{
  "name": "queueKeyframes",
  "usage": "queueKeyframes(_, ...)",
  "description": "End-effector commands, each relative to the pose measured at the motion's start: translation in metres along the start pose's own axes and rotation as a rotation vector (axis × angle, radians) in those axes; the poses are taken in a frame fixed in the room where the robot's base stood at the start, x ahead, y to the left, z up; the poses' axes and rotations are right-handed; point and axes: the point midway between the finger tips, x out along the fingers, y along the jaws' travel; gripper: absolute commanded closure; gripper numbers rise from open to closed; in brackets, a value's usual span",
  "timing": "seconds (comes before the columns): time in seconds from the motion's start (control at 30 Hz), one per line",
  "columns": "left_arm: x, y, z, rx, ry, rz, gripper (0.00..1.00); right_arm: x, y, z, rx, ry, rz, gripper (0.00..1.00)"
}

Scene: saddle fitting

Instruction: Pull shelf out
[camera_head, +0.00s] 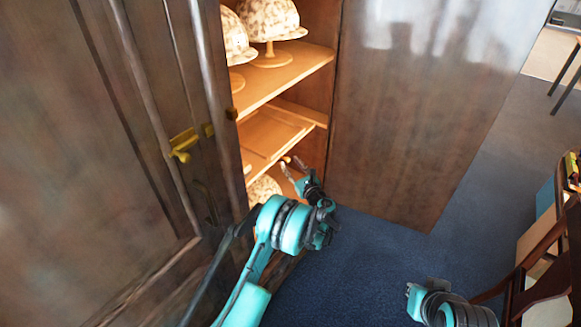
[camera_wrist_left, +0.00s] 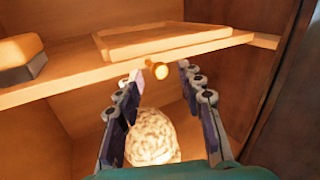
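The pull-out shelf (camera_head: 268,135) is a light wooden board with a raised tray-like top, inside the open wardrobe. In the left wrist view the shelf (camera_wrist_left: 70,82) shows its front edge and a small round brass-coloured knob (camera_wrist_left: 160,70). My left gripper (camera_head: 293,163) is at the wardrobe opening, just below the shelf's front edge. In the left wrist view its two fingers are spread, one on each side of the knob in the picture; contact is not visible. My right gripper (camera_head: 416,292) is low at the right, away from the wardrobe, its fingers unclear.
Patterned helmets on wooden stands (camera_head: 270,20) fill the upper shelf. Another patterned helmet (camera_wrist_left: 153,138) sits below the pull-out shelf. The wardrobe's left door (camera_head: 90,130) has a brass latch (camera_head: 183,146). A dark wooden chair (camera_head: 545,265) stands right. Blue carpet (camera_head: 375,265) is clear between.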

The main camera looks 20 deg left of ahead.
Motion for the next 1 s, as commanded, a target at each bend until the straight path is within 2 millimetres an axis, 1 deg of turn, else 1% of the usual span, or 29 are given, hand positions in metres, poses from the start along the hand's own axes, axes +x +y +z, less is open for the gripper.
queueKeyframes(0.03, 0.004, 0.001, -0.001, 0.0, 0.0, 0.001, 0.62, 0.002, 0.0, 0.001, 0.0, 0.0, 0.0, 1.0)
queueKeyframes(0.13, 0.009, 0.0, 0.0, -0.001, 0.0, 0.001, 0.62, 0.003, 0.0, 0.002, 0.0, 0.0, 0.0, 1.0)
queueKeyframes(0.37, 0.009, 0.0, 0.001, -0.001, 0.0, 0.0, 0.62, 0.002, 0.0, 0.001, 0.0, 0.0, 0.0, 1.0)
queueKeyframes(0.47, 0.009, 0.0, 0.001, -0.001, 0.001, 0.0, 0.86, 0.002, 0.0, 0.001, 0.0, 0.0, 0.0, 1.0)
queueKeyframes(0.5, 0.009, 0.0, 0.001, -0.001, 0.001, 0.0, 0.96, 0.002, 0.0, 0.001, 0.0, 0.0, 0.0, 1.0)
queueKeyframes(0.53, 0.009, 0.0, 0.001, -0.001, 0.001, 0.0, 1.0, 0.002, 0.0, 0.002, 0.0, 0.0, 0.0, 1.0)
queueKeyframes(0.83, 0.006, -0.002, 0.0, -0.001, 0.001, 0.0, 1.0, 0.002, 0.0, 0.002, 0.0, 0.0, 0.0, 1.0)
queueKeyframes(1.0, -0.007, -0.009, -0.001, -0.002, 0.002, -0.003, 1.0, 0.002, 0.0, 0.002, 0.0, 0.0, 0.0, 1.0)
